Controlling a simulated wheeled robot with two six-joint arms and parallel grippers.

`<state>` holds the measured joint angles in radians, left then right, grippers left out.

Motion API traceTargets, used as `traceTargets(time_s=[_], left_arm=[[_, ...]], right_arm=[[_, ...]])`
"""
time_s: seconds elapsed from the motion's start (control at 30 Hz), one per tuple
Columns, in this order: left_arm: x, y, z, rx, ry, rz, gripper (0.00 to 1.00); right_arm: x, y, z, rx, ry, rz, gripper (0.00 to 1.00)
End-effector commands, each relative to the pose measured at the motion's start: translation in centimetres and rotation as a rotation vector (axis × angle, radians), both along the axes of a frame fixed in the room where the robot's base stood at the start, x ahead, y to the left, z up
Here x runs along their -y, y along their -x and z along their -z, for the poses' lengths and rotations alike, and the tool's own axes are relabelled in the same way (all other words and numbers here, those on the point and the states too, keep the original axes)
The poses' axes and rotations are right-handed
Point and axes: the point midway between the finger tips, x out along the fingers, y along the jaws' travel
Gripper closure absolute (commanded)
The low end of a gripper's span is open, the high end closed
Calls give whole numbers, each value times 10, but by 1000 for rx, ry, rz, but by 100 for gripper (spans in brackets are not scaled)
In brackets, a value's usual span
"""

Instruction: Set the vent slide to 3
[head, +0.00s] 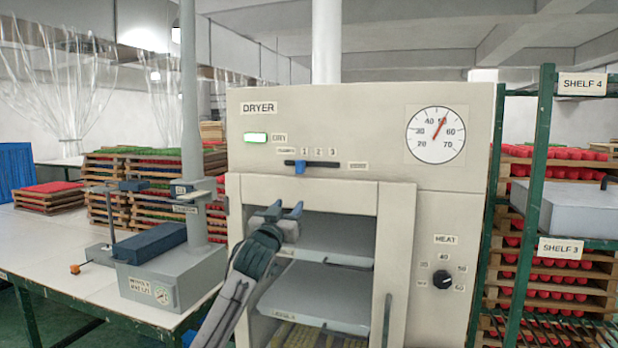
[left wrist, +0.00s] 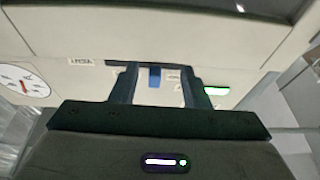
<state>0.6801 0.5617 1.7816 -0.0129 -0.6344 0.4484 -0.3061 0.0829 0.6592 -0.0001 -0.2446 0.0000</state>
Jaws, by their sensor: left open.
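The vent slide is a black slot (head: 322,164) on the dryer's upper front panel, with a blue knob (head: 299,167) near its left end. The marks 1, 2 and 3 stand above the slot, and the knob is close to the 1. In the left wrist view the panel appears upside down, and the blue knob (left wrist: 154,77) shows between the open fingers (left wrist: 158,72). My right gripper is out of view.
The dryer chamber below holds grey trays (head: 315,295). A dial gauge (head: 436,134) and a heat knob (head: 443,280) are on the dryer's right side. A grey post (head: 193,90) rises from a table at left. A green shelf rack (head: 530,200) stands at right.

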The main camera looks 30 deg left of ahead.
Motion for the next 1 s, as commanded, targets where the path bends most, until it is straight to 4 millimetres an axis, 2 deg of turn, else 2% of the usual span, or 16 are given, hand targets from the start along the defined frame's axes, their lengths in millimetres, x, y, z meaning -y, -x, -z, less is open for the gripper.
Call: traceTargets(time_s=[0.03,0.07,0.2,0.37,0.7,1.0], left_arm=[[2,10,-25,38,-7,2,58],[3,14,-34,54,-9,4,58],[4,19,-55,84,-10,6,58],[0,1,-65,84,-8,7,58],[-13,-55,-88,82,-7,8,58],[-18,-75,-93,82,-10,7,58]], right_arm=[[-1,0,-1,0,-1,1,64],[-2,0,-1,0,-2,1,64],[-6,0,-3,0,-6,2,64],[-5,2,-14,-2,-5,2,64],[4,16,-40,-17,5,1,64],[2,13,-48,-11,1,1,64]])
